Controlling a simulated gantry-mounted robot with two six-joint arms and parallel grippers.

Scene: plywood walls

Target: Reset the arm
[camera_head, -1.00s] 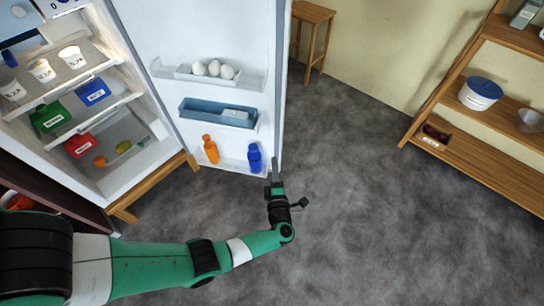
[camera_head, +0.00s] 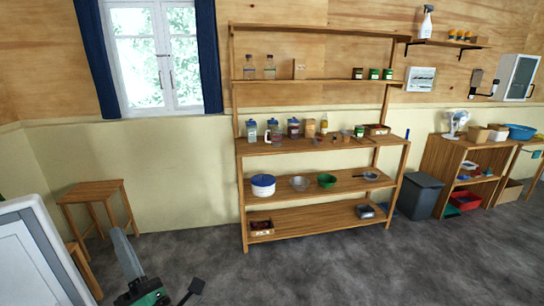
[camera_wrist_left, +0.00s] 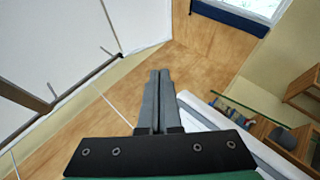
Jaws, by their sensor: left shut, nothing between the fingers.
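My left gripper (camera_head: 120,236) shows at the lower left of the head view, beside the edge of the white fridge door (camera_head: 42,252). Its grey fingers point up in the picture. In the left wrist view the fingers (camera_wrist_left: 160,73) lie together with nothing between them. A strip of the arm's green body shows at the bottom there. Most of my left arm is outside the head view. My right gripper is in neither view.
A wooden stool (camera_head: 92,190) stands by the wall behind the fridge door. A tall wooden shelf (camera_head: 318,215) with jars, bowls and a tub (camera_head: 263,185) stands along the wall. A grey bin (camera_head: 419,196) is to its right. The grey floor (camera_head: 300,280) in front is clear.

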